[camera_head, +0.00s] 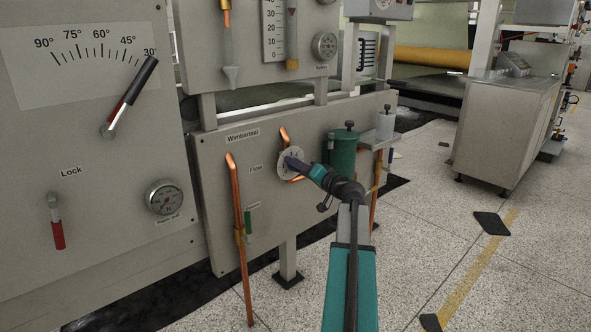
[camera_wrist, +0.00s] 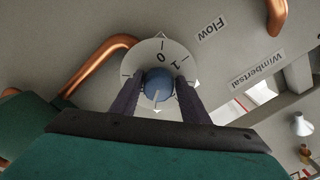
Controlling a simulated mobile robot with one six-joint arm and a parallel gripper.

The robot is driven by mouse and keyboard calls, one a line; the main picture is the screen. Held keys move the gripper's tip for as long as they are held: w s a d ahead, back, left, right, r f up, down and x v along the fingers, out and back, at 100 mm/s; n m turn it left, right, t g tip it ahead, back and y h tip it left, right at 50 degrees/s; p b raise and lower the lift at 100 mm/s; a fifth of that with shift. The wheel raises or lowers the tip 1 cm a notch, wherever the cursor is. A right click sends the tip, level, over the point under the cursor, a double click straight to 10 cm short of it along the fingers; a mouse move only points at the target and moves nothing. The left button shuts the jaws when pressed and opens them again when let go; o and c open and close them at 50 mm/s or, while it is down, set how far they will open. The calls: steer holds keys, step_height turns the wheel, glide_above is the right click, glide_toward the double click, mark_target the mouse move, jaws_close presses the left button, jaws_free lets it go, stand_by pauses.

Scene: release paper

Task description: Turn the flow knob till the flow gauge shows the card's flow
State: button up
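The blue flow knob (camera_wrist: 158,84) with a white pointer line sits on a white round dial (camera_wrist: 152,53) with tick marks and the figures 0 and 1 in the wrist view. The pointer is toward the lower edge of the picture. The dial also shows in the head view (camera_head: 285,164). My gripper (camera_wrist: 158,90) has its two dark fingers on either side of the knob, and they appear to touch it. A vertical scale (camera_head: 273,30) marked 0 to 40 stands above, beside a tube (camera_head: 292,38); its top is cut off. I see no readable card.
Copper pipes (camera_head: 236,200) run on the panel (camera_head: 215,150) close to the dial. A lock lever (camera_head: 56,222), a round gauge (camera_head: 164,197) and an angle lever (camera_head: 130,98) are at left. Open floor lies at right.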

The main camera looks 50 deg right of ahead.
steer(key=shift+o, duration=1.1)
steer(key=shift+s+f, duration=0.1)
steer(key=s+p, duration=0.3)
steer(key=s, duration=1)
steer(key=shift+s+a, duration=0.35)
steer(key=shift+a, duration=0.1)
